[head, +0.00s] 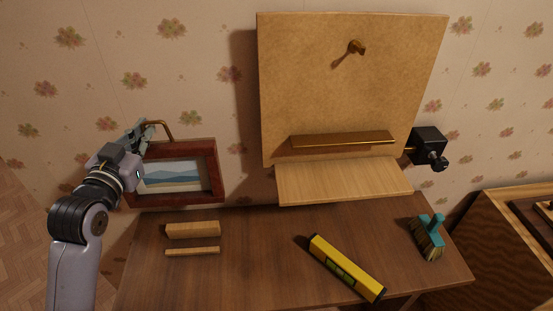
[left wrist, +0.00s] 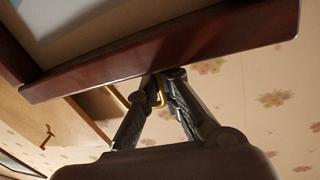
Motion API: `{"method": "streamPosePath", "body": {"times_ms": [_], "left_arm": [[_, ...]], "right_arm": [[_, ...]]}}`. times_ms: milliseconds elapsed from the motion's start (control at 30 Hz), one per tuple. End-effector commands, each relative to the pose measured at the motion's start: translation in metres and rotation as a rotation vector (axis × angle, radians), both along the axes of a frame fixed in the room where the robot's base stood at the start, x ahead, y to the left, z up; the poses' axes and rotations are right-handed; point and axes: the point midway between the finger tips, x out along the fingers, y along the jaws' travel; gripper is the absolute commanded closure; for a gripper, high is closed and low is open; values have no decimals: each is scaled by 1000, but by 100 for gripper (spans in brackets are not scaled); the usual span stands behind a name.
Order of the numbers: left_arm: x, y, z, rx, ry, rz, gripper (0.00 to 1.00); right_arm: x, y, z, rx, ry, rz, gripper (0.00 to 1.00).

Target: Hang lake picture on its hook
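The lake picture (head: 172,187), a dark red-brown wooden frame around a blue lake scene, is upright in front of the wall at the left, by the table's back edge. A brass hanger loop (head: 168,131) stands on its top. My left gripper (head: 145,132) is at this loop. In the left wrist view its fingers (left wrist: 163,82) close around the brass loop, against the frame's edge (left wrist: 215,38). I cannot tell whether the frame's bottom touches anything. The brass hook (head: 357,47) is high on the tan board, to the right and apart from the picture. My right gripper is out of view.
The tan board (head: 300,75) has a brass ledge (head: 343,140) and a pale wooden shelf (head: 345,182). A black box with a knob (head: 428,147) is at its right.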

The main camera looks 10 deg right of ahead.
Motion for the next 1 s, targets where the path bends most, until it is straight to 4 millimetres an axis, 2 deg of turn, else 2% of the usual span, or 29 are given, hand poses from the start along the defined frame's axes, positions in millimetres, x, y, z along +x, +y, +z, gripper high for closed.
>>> {"method": "streamPosePath", "body": {"times_ms": [167, 267, 700, 800, 1000], "left_arm": [[0, 0, 0, -1, -3, 0, 100], [0, 0, -13, -1, 3, -1, 100], [0, 0, -122, -1, 2, 0, 100], [0, 0, -140, -1, 0, 1, 100], [0, 0, -158, -2, -3, 0, 100]], "right_arm": [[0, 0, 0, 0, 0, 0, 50], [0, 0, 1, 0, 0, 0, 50], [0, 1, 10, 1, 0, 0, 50], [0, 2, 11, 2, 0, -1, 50], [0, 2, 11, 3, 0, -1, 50]]}}
